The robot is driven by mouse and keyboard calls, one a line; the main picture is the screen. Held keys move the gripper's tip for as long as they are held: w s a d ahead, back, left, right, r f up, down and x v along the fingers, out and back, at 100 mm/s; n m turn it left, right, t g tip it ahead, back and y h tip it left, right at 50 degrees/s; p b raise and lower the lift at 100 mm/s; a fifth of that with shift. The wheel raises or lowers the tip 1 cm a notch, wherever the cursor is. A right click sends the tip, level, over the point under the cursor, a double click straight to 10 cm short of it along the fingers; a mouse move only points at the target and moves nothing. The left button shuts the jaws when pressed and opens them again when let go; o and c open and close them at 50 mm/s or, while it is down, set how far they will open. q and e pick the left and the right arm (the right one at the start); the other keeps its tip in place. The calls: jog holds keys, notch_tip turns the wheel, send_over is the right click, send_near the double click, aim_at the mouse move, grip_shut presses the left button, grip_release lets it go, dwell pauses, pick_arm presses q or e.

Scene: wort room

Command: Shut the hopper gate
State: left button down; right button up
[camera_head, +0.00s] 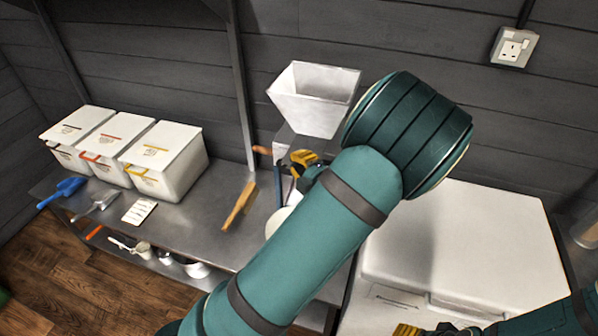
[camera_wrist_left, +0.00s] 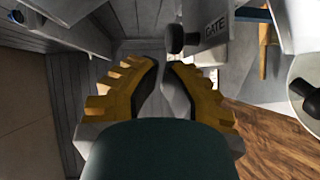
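The white hopper (camera_head: 313,98) stands on a mill at the back of the steel bench, partly behind my left arm. In the left wrist view a plate labelled GATE (camera_wrist_left: 215,29) shows at the top, with a dark rounded knob (camera_wrist_left: 175,39) beside it. My left gripper (camera_head: 303,158) is just below the hopper in the head view. In the left wrist view its yellow fingers (camera_wrist_left: 165,68) have a narrow empty gap, with the tips just below the knob and apart from it. How far the gate stands open is not clear. My right gripper (camera_head: 407,330) is mostly cut off at the bottom edge.
White lidded bins (camera_head: 165,160) stand on the left of the bench (camera_head: 195,215). A blue scoop (camera_head: 62,191), a metal scoop, a card (camera_head: 139,211) and a wooden brush (camera_head: 239,206) lie in front. A large white chest (camera_head: 465,250) fills the right.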

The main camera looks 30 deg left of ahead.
aim_at(305, 150)
pick_arm(q)
jog(key=shift+w, duration=0.15)
jog(key=w+p, duration=0.2)
jog(key=w+a+p, duration=0.1)
jog(key=w+p, duration=0.1)
jog(key=shift+a+r, duration=0.1)
jog(key=shift+r, duration=0.05)
jog(key=shift+w+a+f+p, duration=0.1)
jog(key=shift+w+f+p, duration=0.1)
jog(key=shift+w+p, duration=0.3)
